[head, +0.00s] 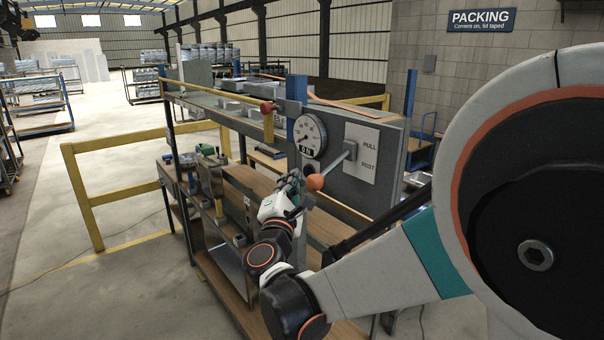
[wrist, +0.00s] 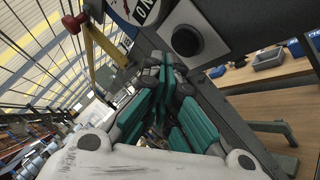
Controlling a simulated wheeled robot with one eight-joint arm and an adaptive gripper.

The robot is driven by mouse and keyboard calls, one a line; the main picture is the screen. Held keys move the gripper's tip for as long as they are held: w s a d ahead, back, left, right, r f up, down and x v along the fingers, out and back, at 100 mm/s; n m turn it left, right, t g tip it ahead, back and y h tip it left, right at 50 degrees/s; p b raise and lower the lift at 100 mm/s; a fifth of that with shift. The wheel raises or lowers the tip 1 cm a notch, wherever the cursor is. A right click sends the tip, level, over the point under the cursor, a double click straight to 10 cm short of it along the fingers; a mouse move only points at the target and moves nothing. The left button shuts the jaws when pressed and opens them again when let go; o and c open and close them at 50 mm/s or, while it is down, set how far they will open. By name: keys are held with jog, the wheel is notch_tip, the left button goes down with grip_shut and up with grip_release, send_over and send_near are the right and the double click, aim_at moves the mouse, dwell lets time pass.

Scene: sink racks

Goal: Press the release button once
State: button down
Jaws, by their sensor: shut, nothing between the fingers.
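In the head view the button (head: 308,171) is a dark disc under the gauge, partly hidden by my gripper and an orange knob. My gripper (head: 292,184) is close in front of the panel at its lower left. In the wrist view its teal fingers (wrist: 167,68) are shut and empty, with the tips below and left of the button. I see no contact with the button.
Shelves with small items (head: 207,150) stand below left.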

jog(key=s+a, duration=0.1)
jog(key=a, duration=0.1)
jog(key=s+a, duration=0.1)
jog(key=a, duration=0.1)
jog(key=shift+s, duration=0.35)
dwell(0.4)
